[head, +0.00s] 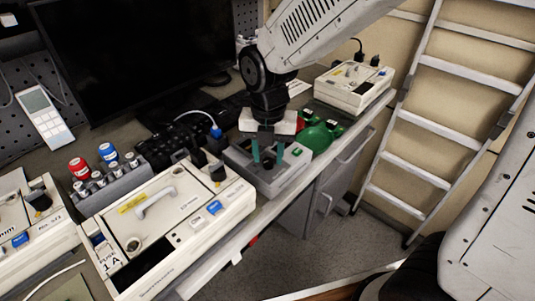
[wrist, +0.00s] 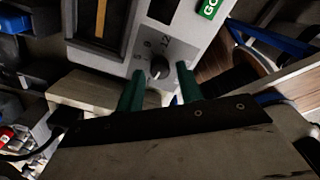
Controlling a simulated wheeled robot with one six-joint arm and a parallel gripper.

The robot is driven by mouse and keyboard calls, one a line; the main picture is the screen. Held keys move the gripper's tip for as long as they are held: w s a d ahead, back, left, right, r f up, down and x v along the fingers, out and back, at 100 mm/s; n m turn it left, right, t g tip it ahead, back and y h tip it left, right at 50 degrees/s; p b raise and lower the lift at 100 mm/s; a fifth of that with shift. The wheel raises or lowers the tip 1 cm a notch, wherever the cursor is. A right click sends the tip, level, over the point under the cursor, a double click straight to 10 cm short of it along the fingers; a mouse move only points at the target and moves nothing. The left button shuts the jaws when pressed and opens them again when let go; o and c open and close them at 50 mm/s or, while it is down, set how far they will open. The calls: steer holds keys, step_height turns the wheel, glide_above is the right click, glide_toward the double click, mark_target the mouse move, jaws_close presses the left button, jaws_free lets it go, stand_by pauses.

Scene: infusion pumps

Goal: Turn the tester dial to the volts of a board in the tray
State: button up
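The tester (head: 287,180) is a grey box on the bench, with a green button at its right. My gripper (head: 268,157) points down over the tester. In the wrist view my gripper (wrist: 161,67) is open, with one green finger on each side of the dial. Gaps show between fingers and dial; contact cannot be told. No tray of boards can be clearly made out.
A cream pump (head: 165,235) with a handle stands left of the tester, and another (head: 353,85) behind it. A grey rack (head: 118,187) holds red- and blue-topped cylinders. A green rounded object (head: 318,136) lies behind the tester. A ladder (head: 440,110) stands at right.

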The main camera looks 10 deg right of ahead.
steer(key=shift+f, duration=0.35)
steer(key=shift+c, duration=0.9)
steer(key=c, duration=0.6)
steer(key=shift+o, duration=0.2)
steer(key=m, duration=0.3)
steer(key=shift+r, duration=0.1)
steer(key=m, duration=0.4)
steer(key=shift+m, duration=0.4)
steer(key=o, duration=0.8)
steer(key=shift+r, duration=3.5)
